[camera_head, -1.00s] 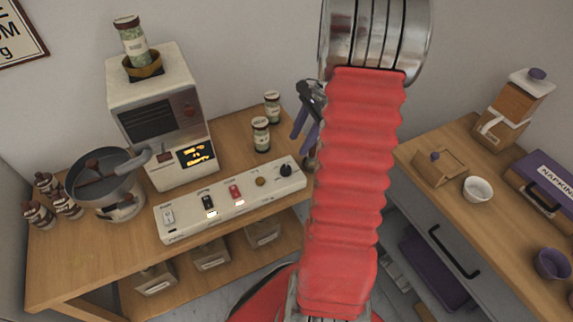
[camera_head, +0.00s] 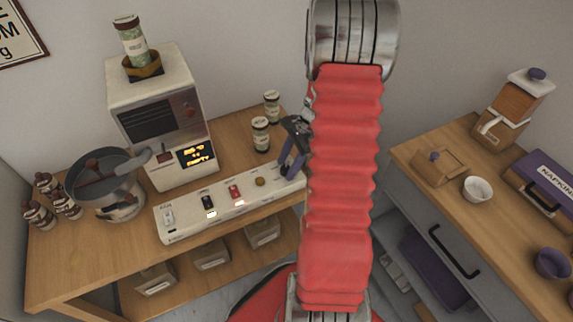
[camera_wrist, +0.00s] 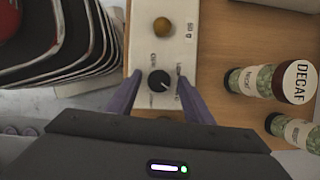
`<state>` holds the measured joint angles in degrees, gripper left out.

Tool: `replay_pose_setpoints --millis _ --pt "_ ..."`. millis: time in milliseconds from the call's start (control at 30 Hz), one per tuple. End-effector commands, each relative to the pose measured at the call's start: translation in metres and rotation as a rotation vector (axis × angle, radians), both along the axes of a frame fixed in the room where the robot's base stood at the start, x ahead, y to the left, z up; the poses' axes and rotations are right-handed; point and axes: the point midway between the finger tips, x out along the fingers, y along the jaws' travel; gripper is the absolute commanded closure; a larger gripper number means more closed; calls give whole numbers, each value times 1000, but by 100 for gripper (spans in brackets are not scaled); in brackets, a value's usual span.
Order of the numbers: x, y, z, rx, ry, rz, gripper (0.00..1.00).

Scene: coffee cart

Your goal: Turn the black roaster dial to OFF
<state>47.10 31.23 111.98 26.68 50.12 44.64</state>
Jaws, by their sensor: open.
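The black dial (camera_wrist: 158,81) sits near the end of the white control panel (camera_wrist: 178,45). In the wrist view my gripper (camera_wrist: 157,76) is open, with one purple finger on each side of the dial; I cannot tell whether either touches it. The printing around the dial is too small to read. In the head view the panel (camera_head: 222,224) lies along the front of the wooden table, and my gripper (camera_head: 289,171) is over its right end, hiding most of the dial there.
On the panel are a brass knob (camera_head: 260,182), a red switch (camera_head: 234,191) and a black switch (camera_head: 207,203). Two jars (camera_head: 261,134) stand behind it. The white roaster (camera_head: 160,118) and a pan (camera_head: 108,170) are to the left. A second counter (camera_head: 440,200) is at right.

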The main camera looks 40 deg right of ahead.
Motion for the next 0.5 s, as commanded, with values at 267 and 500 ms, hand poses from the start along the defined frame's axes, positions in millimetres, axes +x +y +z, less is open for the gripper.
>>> replay_pose_setpoints --millis 267,500 --pt "0 0 0 0 1 0 65" --pt "0 0 0 0 0 0 82"
